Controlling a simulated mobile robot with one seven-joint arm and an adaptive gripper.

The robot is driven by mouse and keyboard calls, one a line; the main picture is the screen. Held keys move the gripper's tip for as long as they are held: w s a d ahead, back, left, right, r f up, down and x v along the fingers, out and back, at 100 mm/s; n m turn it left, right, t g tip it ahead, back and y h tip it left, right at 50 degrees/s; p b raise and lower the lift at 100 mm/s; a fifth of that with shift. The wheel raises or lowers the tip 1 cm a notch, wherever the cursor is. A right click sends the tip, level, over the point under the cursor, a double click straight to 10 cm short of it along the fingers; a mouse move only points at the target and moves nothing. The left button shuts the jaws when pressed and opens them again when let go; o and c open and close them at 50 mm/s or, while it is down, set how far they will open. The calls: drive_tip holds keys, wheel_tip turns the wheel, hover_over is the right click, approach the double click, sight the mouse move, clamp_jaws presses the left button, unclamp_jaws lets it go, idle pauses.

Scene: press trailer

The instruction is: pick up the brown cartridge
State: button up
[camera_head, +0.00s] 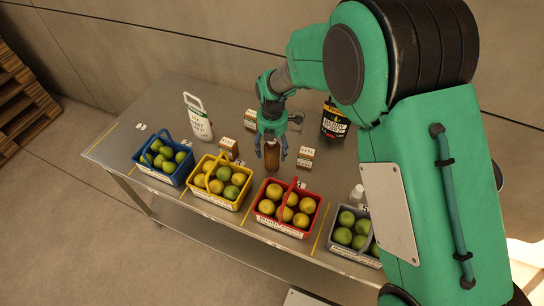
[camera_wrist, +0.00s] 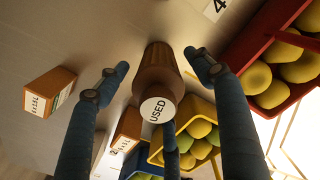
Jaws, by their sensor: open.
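The brown cartridge (camera_head: 271,160) stands on the metal table, behind the gap between the yellow and red baskets. In the wrist view the brown cartridge (camera_wrist: 158,76) shows a round white end label reading "USED", facing the camera. A third finger shows below the label. The fingers are open and hold nothing.
Small orange-and-white boxes (camera_head: 305,157) (camera_head: 229,147) stand on both sides of the cartridge. Blue (camera_head: 162,178), yellow (camera_head: 220,200), red (camera_head: 284,228) and grey fruit baskets line the front edge. A white jug (camera_head: 198,118) and a black jug (camera_head: 334,120) stand farther back.

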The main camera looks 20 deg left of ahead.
sight(272, 159)
drive_tip(key=shift+f, duration=0.65)
drive_tip(key=shift+f, duration=0.1)
drive_tip(key=shift+a+f+b, duration=0.1)
drive_tip(key=shift+f+b, duration=0.25)
drive_tip(key=shift+f, duration=2.2)
drive_tip(key=c, duration=1.6)
